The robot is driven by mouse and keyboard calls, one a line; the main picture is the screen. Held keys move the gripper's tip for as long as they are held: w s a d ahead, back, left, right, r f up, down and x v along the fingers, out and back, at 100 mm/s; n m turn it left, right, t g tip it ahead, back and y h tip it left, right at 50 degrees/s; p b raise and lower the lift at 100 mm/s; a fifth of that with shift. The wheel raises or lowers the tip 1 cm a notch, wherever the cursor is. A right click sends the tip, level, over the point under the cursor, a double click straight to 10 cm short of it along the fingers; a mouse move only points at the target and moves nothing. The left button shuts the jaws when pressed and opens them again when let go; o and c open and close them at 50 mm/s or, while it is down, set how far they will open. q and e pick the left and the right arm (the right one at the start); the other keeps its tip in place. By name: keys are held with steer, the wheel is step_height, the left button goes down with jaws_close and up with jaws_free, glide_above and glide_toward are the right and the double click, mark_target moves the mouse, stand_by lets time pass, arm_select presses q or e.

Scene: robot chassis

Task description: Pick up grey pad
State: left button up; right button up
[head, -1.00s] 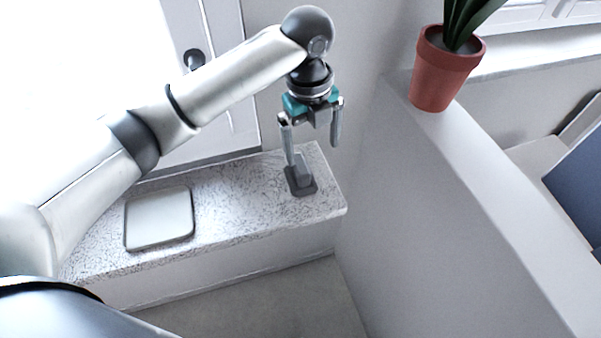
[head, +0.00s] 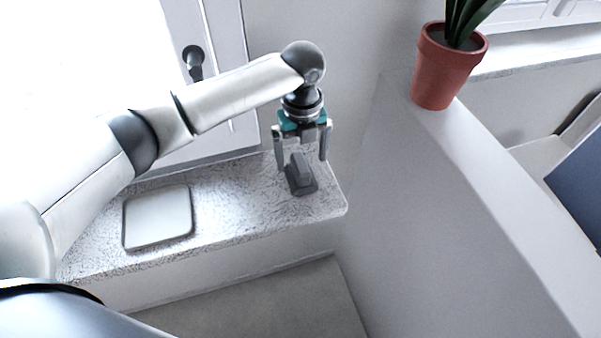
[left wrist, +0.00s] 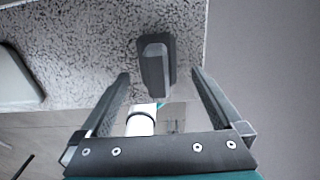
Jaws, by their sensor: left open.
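The grey pad (head: 301,184), a small dark grey block with a raised grip on a flat base, lies on the speckled ledge near its right end. My left gripper (head: 302,163) is open above it, fingers pointing down. In the head view, its fingertips show on either side of the pad's raised part. In the left wrist view, the pad (left wrist: 155,66) lies beyond and between the open fingers (left wrist: 161,73), with no finger seen touching it. My right gripper is not in view.
A pale square tray-like item (head: 158,217) lies on the left of the speckled ledge (head: 240,205). A wall (head: 460,210) rises just right of the ledge, with a potted plant (head: 443,75) on top. A window with a black handle (head: 194,62) stands behind. The ledge's middle is clear.

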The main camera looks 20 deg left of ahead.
mark_target(300, 163)
arm_select(q)
steer(key=f, duration=0.5)
steer(key=shift+s+a, duration=0.1)
steer(key=shift+s, duration=0.1)
steer(key=shift+c, duration=0.2)
steer(key=c, duration=1.3)
steer(key=shift+r, duration=0.15)
steer(key=shift+s+r, duration=0.1)
steer(key=shift+r, duration=0.1)
step_height(300, 163, up, 7)
steer(key=shift+s+f+p, duration=0.1)
steer(key=shift+s+p, duration=0.05)
steer(key=shift+p, duration=0.15)
steer(key=s+a, duration=0.2)
steer(key=s, duration=0.7)
steer(key=s+a, duration=0.1)
steer(key=s, duration=0.9)
steer(key=shift+a+f, duration=0.25)
steer(key=shift+a, duration=0.15)
